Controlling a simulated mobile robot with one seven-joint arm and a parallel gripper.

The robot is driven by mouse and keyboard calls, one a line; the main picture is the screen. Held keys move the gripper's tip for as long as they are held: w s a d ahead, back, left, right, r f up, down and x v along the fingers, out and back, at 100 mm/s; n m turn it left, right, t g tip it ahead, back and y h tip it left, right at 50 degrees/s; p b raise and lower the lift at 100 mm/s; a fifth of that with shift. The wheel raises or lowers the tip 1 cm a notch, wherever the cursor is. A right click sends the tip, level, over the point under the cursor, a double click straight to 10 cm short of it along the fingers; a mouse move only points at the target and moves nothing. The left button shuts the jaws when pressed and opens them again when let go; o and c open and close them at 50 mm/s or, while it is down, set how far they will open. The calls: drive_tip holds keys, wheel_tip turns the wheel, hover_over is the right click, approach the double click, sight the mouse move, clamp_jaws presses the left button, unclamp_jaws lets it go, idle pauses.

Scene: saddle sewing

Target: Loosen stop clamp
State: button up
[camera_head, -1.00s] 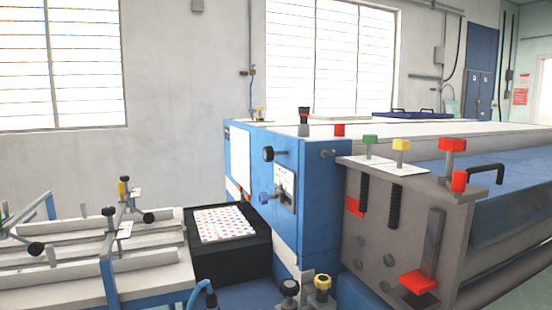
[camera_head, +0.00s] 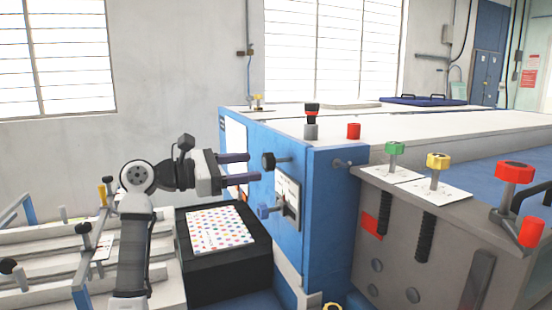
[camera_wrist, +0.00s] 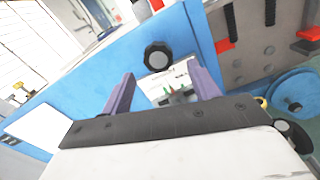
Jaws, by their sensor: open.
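My gripper (camera_head: 254,166) is open and empty, reaching in from the left toward the blue machine's end panel (camera_head: 300,165). A black round knob (camera_head: 268,161) on a short rod sticks out of that panel, close by the fingertips in the head view. In the wrist view the black knob (camera_wrist: 157,56) shows ahead, between and slightly beyond the two purple fingers (camera_wrist: 162,75). I cannot tell the exact gap, and the fingers are not closed on it. A blue knob (camera_head: 264,211) sits lower, by a white plate with a lever. Which knob is the stop clamp is not marked.
A black box with a dotted sheet (camera_head: 220,229) stands below my gripper. A white rail bench (camera_head: 50,250) is at left. Green (camera_head: 396,149), yellow (camera_head: 438,161) and red (camera_head: 514,171) knobs stand on the grey frame at right. Open air lies above the box.

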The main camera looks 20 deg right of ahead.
sight(278, 161)
drive_tip(key=d+p, duration=0.1)
drive_tip(key=d, duration=0.7)
drive_tip(key=shift+w+p, duration=0.2)
drive_tip(key=shift+p, duration=0.2)
drive_tip(key=c, duration=1)
